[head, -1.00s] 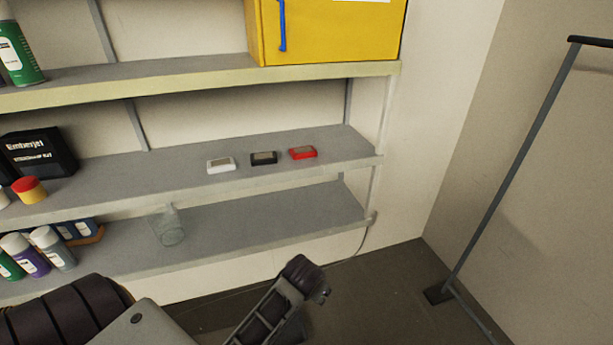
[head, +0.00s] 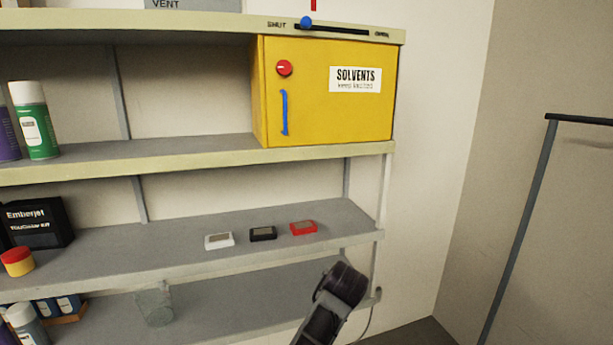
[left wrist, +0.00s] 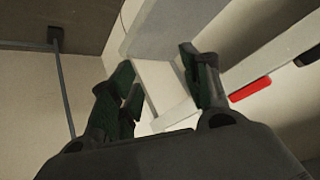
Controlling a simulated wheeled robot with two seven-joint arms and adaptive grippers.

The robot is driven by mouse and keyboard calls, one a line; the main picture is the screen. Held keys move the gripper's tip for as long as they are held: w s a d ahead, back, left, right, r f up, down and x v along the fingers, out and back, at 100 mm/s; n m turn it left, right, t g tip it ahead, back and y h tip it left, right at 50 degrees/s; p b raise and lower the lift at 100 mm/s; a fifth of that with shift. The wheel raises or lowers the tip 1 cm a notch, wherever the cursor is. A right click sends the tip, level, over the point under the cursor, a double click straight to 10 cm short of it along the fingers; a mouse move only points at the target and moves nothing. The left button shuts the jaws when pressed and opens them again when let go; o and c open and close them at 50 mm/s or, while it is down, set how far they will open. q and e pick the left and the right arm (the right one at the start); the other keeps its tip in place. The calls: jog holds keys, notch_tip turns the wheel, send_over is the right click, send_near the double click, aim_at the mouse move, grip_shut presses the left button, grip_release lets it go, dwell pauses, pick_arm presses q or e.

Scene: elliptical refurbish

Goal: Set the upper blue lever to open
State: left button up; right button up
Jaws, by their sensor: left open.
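The upper blue lever is a blue knob (head: 306,22) on a dark slot in the edge of the top shelf. The slot is marked SHUT at its left end and, in blurred lettering that looks like OPEN, at its right end. The knob sits near the SHUT end. A second blue piece, an upright handle (head: 284,113), is on the yellow cabinet below. My left gripper (left wrist: 160,85) is open and empty in the left wrist view, with shelf edges and wall beyond it. A dark arm part of mine rises at the bottom of the head view, well below the knob. My right gripper is not in view.
The yellow SOLVENTS cabinet (head: 330,105) has a red knob (head: 284,68). White (head: 219,240), black (head: 263,233) and red (head: 303,228) small boxes lie on the shelf below. A clear cup (head: 155,307) stands lower. A rack (head: 520,220) stands at right.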

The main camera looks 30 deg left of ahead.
pick_arm(q)
jog(key=w+a+r+n+t+y, duration=0.15)
jog(key=w+r, duration=0.25)
jog(key=r, duration=0.8)
jog(key=w+r+n+y, duration=0.2)
jog(key=w+r, duration=0.1)
jog(key=r, duration=0.8)
jog(key=w+r+n+t+y, duration=0.15)
jog(key=w+r, duration=0.25)
jog(key=r, duration=0.8)
jog(key=s+r+n+y, duration=0.2)
jog(key=r, duration=0.7)
jog(key=s+r+n+y, duration=0.2)
jog(key=r, duration=0.8)
jog(key=n+g+y, duration=0.2)
jog(key=n+y, duration=0.1)
jog(key=n, duration=0.1)
send_near(309, 21)
jog(key=v, duration=0.2)
jog(key=shift+s+d+r, duration=0.15)
jog(key=shift+s+r, duration=0.05)
jog(key=shift+w, duration=0.1)
jog(key=shift+f+p+x, duration=0.2)
jog(key=shift+p+x, duration=1.85)
jog(key=shift+x, duration=4.85)
jog(key=shift+w, duration=0.1)
grip_shut()
